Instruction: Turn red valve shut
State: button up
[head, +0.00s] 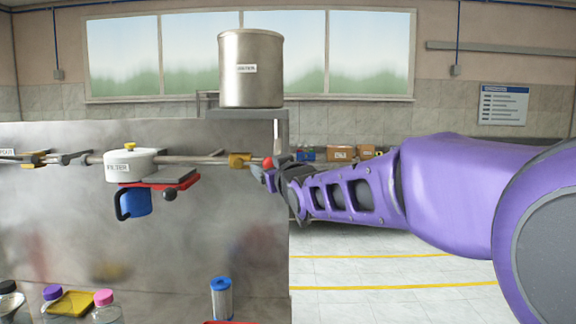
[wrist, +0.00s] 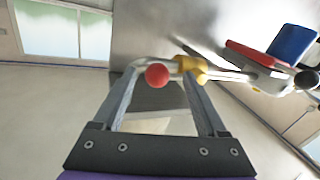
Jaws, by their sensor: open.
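The red valve knob (head: 268,163) is a small ball at the right end of the pipe, close to the yellow valve body (head: 239,160). In the wrist view the red knob (wrist: 157,75) lies between the two grey fingers near their tips, with the yellow body (wrist: 193,68) just right of it. My gripper (head: 263,177) reaches in from the right at the panel's right edge. In the wrist view my gripper (wrist: 160,70) is open, its fingers apart on either side of the knob. I cannot tell whether a finger touches it.
A white filter pot (head: 130,165) sits on the pipe, left of the valve. A red bracket (head: 185,181) with a black ball and a blue cup (head: 135,203) hangs below. A steel tank (head: 250,75) stands behind. Bottles and a blue-capped filter (head: 221,298) stand low in front.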

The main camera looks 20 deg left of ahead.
jog(key=shift+d, duration=0.1)
jog(key=c, duration=1.1)
jog(key=shift+r, duration=0.1)
grip_shut()
jog(key=shift+s+r, duration=0.1)
jog(key=shift+s, duration=0.05)
